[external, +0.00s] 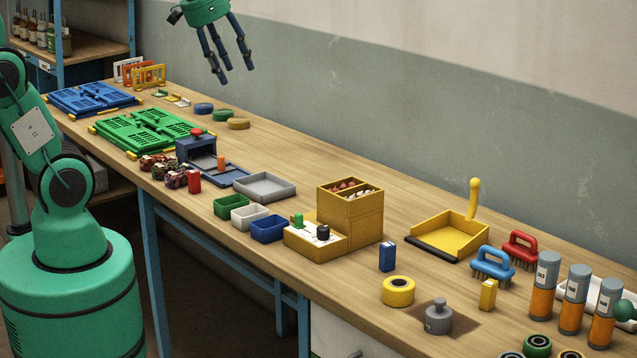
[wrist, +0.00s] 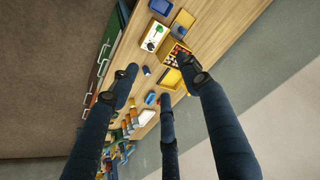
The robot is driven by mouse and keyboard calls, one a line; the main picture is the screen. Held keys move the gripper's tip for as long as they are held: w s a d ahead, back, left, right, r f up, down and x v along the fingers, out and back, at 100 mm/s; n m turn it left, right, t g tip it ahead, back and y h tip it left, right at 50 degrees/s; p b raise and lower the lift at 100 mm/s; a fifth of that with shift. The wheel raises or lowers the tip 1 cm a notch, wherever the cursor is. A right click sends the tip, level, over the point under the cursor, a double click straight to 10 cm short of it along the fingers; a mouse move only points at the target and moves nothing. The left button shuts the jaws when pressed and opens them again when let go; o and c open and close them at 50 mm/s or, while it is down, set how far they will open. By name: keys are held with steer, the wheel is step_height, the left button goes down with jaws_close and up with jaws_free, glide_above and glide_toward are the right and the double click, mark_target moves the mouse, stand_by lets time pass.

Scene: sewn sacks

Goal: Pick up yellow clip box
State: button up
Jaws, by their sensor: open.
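The yellow clip box (external: 488,295) is a small upright box near the right of the workbench in the external view. It stands in front of the blue brush and to the right of the yellow tape roll. In the wrist view I cannot make it out among my fingers. My gripper (external: 231,72) has three dark fingers, spread open and empty. It hangs high above the far side of the bench, well to the left of the yellow box. The fingers also fill much of the wrist view (wrist: 160,82).
Near the yellow box stand a blue brush (external: 493,264), a yellow tape roll (external: 398,291), a grey weight (external: 438,317), a blue box (external: 387,256) and several orange-grey cylinders (external: 573,299). A yellow dustpan (external: 447,236) lies behind. Bare bench (external: 300,150) lies along the wall.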

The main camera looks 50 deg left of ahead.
steer(key=w+d+m+g+p, duration=0.1)
steer(key=w+d+m, duration=0.2)
steer(key=w+d, duration=0.85)
steer(key=m+g+p, duration=0.4)
steer(key=m+p, duration=0.1)
steer(key=m, duration=0.6)
glide_above(490, 282)
step_height(490, 282, down, 29)
steer(key=shift+f+y, duration=0.15)
steer(key=shift+y, duration=0.15)
steer(key=shift+d, duration=0.1)
steer(key=shift+f+b, duration=0.35)
steer(key=shift+f, duration=3.95)
steer(key=shift+f, duration=2.6)
